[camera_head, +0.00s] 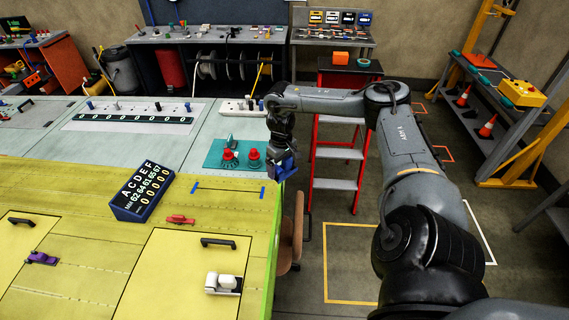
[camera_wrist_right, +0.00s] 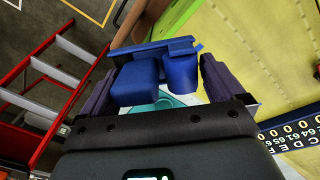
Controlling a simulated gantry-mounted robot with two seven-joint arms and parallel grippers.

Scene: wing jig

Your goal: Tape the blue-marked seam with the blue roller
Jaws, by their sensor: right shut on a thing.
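The blue roller (camera_head: 286,169) is held in my right gripper (camera_head: 279,152), out beyond the right edge of the wing panel. In the right wrist view the roller (camera_wrist_right: 137,82) shows as blue blocks with a flat bar, between the two dark fingers of my right gripper (camera_wrist_right: 160,82). The blue-marked seam (camera_head: 228,190) is a thin dark line on the yellow-green panel (camera_head: 120,240), with a short blue mark at each end. The roller is apart from the seam, up and to the right of it in the head view. My left gripper is out of view.
A teal mat (camera_head: 213,160) with red-topped objects (camera_head: 253,158) lies just left of my right gripper. A blue counter block (camera_head: 142,190) and a red clamp (camera_head: 180,219) stand near the seam. A red stepladder (camera_head: 336,150) stands beyond; a brown chair (camera_head: 293,235) is beside the panel.

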